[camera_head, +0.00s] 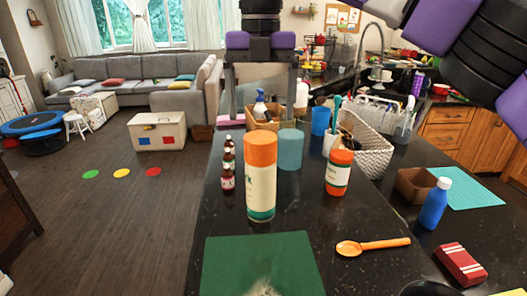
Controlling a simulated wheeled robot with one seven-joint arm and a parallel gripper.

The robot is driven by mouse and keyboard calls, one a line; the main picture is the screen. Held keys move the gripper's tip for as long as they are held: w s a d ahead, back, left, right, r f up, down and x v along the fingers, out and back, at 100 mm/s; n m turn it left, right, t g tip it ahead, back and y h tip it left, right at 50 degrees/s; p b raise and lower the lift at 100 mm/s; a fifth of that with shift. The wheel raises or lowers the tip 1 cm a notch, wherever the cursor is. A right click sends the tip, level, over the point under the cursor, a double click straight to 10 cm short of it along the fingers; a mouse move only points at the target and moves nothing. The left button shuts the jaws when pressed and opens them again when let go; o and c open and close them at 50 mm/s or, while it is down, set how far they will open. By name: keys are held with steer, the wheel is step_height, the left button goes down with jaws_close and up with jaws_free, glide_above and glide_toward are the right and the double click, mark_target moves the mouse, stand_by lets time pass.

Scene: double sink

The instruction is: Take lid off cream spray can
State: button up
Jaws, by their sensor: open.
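The cream spray can (261,194) stands upright on the dark countertop, near the middle of the view. Its orange lid (260,148) sits on top of it. My gripper (263,116) points down with its two fingers spread apart and nothing between them. In the picture its fingertips lie just above the lid, to the left and right of it. They are apart from the lid, and the exact depth between them is hard to tell.
An orange bottle (338,176) and a teal cup (290,150) stand right of the can, small brown bottles (228,170) left. A green mat (262,262) and orange spoon (372,246) lie in front. A white basket (372,158) and blue bottle (434,205) are farther right.

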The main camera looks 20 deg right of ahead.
mark_target(261, 137)
steer(key=shift+f+p, duration=0.9)
steer(key=shift+f, duration=3.05)
steer(key=c, duration=1.4)
steer(key=shift+r, duration=0.1)
